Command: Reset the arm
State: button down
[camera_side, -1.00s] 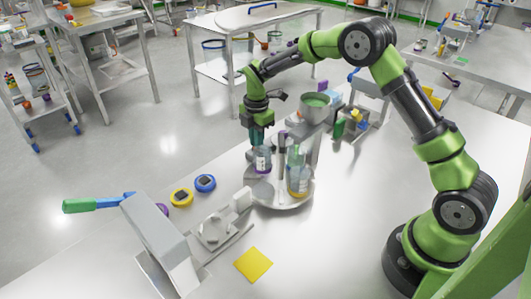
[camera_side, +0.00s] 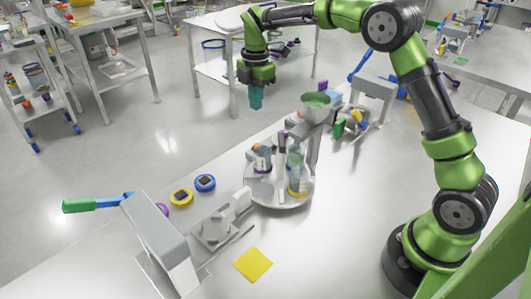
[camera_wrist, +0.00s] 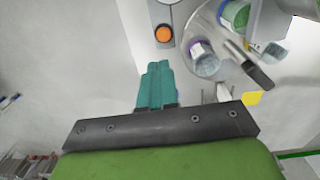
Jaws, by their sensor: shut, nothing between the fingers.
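My gripper (camera_side: 256,98) is raised in the air, left of and above the round metal tray (camera_side: 283,203) on the bench. Its teal fingers are together with nothing between them, and they also show in the wrist view (camera_wrist: 158,72). It touches nothing. A jar with a purple band (camera_side: 262,159) stands on the tray, and it also shows in the wrist view (camera_wrist: 203,57). A bottle with a yellow base (camera_side: 299,182) stands beside it on the tray's right side.
A metal bowl with green contents (camera_side: 315,107) stands behind the tray. A yellow square (camera_side: 253,264) lies on the bench. The bench's right half is mostly clear.

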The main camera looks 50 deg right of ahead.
jog(key=shift+r, duration=0.6)
jog(key=s+a+r+m+t, duration=0.1)
jog(key=s+r+m+t, duration=0.1)
jog(key=s+m, duration=0.5)
jog(key=s+a+r+m+t+y, duration=0.1)
jog(key=s+a+r+m+t, duration=0.1)
jog(key=s+m, duration=0.5)
jog(key=s+a+r+m+t+y, duration=0.1)
jog(key=s+a+r+m+t, duration=0.1)
jog(key=s+m, duration=0.6)
jog(key=s+r+t, duration=0.1)
jog(key=s, duration=0.5)
jog(key=shift+s, duration=0.15)
